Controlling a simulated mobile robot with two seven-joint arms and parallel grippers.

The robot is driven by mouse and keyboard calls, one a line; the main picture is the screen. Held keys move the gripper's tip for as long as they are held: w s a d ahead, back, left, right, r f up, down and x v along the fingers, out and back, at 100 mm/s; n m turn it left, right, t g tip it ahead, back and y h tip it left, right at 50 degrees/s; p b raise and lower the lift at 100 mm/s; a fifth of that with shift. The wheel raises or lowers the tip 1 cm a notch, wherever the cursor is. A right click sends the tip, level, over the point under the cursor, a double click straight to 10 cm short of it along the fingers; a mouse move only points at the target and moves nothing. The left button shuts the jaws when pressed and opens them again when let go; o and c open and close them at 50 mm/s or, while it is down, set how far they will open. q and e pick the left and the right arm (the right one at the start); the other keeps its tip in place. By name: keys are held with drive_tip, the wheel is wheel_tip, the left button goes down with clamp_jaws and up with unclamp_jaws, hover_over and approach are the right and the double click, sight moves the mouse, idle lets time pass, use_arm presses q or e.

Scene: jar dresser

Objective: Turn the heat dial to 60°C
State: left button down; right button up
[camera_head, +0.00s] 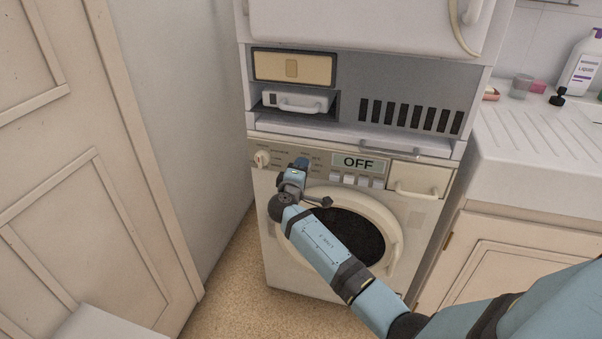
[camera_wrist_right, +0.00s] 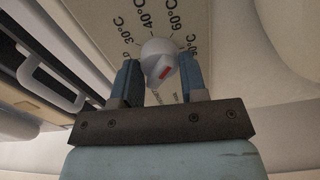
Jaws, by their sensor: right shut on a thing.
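The heat dial (camera_wrist_right: 160,62) is a white round knob with a raised grip and a red mark. In the right wrist view the labels 30°C, 40°C, 60°C and 90°C fan around its upper side. The red mark is on the near, lower part of the knob; I cannot tell exactly which label the dial points to. My right gripper (camera_wrist_right: 160,80) has one blue finger on each side of the knob and is shut on it. In the head view my right gripper (camera_head: 300,164) covers the dial on the washing machine's panel (camera_head: 286,146). My left gripper is not in view.
Another dial (camera_head: 262,158) with a red mark sits left of my right gripper. The display (camera_head: 358,162) reads OFF, with several buttons below it. The round door (camera_head: 390,222) is below the panel.

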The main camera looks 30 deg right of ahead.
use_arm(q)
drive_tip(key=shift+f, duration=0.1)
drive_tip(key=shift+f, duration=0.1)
use_arm(e)
drive_tip(key=o, duration=0.9)
drive_tip(key=shift+a, duration=0.1)
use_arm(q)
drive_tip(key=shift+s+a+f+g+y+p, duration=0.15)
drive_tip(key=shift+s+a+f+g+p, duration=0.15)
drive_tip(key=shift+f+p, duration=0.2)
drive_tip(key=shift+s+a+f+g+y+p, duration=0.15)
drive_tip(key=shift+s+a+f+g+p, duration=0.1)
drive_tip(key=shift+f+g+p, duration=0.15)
use_arm(e)
drive_tip(key=shift+v, duration=5.95)
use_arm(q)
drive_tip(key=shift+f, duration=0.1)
